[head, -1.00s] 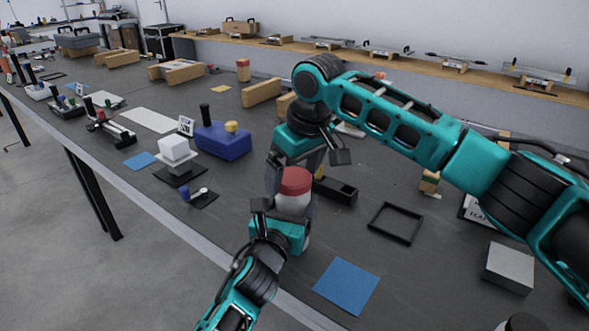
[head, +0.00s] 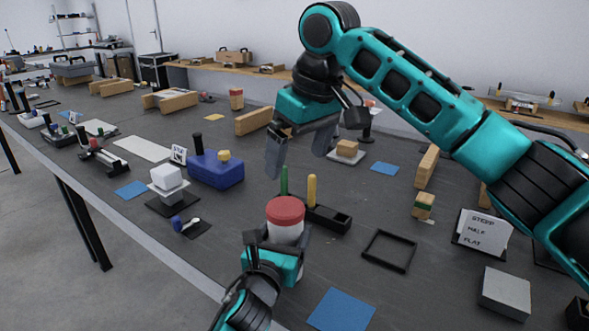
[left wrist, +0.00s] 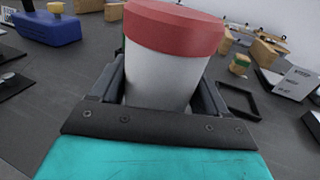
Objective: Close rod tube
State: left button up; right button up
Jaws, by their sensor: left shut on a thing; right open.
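A white tube (head: 287,234) with a red cap (head: 285,210) stands at the front of the table. My left gripper (head: 277,245) is shut on the white body, below the cap. In the left wrist view the tube (left wrist: 160,80) sits between both fingers, with the red cap (left wrist: 175,28) on its top. My right gripper (head: 300,150) is open and empty, above and behind the tube, apart from the cap. Behind the tube, a black holder (head: 330,219) carries a green rod (head: 284,180) and a yellow rod (head: 311,190). The tube's inside is hidden.
A black square frame (head: 389,251) and a blue mat (head: 342,311) lie to the right and front. A blue box (head: 215,171) and a white cube (head: 166,178) stand left. A grey block (head: 505,293) and a lettered sign (head: 484,230) are at right.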

dwell(0.3)
pick_arm(q)
jog(key=o, duration=1.5)
jog(key=p+v, duration=0.1)
jog(key=v, duration=1.2)
